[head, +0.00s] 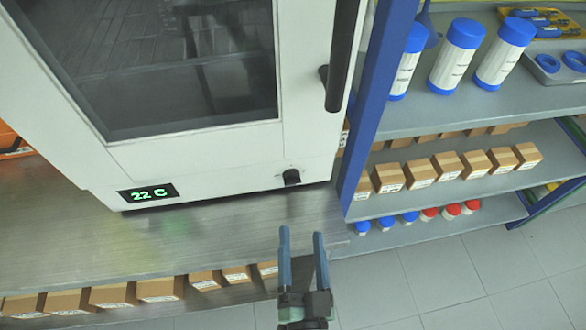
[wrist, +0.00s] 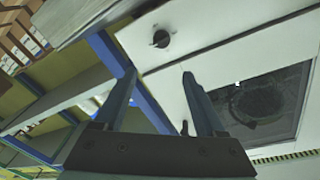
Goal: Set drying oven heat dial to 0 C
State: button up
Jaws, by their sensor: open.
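The white drying oven (head: 220,160) stands on a metal shelf, with a dark glass door above. Its black heat dial (head: 291,177) sits low on the front at the right. A green display (head: 148,193) at the lower left reads 22 C. My gripper (head: 301,232) is open and empty, below the dial and apart from it in the head view. In the wrist view the dial (wrist: 161,39) shows beyond the fingertips, above and between them, on the white panel. My gripper's two fingers (wrist: 158,76) show there spread apart, with nothing between them.
A blue upright post (head: 372,110) stands just right of the oven. The black door handle (head: 342,60) sticks out above the dial. Shelves at the right hold blue-capped bottles (head: 456,58) and small boxes (head: 419,172). Open floor (head: 440,280) lies at the lower right.

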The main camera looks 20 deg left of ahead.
aim_at(292, 184)
jog(key=x, duration=0.4)
jog(key=f+p+x, duration=0.1)
jog(key=x, duration=0.2)
jog(key=a+x, duration=0.1)
jog(key=x, duration=0.3)
jog(key=shift+a+f+p, duration=0.1)
jog(key=shift+f+p, duration=0.1)
jog(key=shift+p, duration=0.2)
grip_shut()
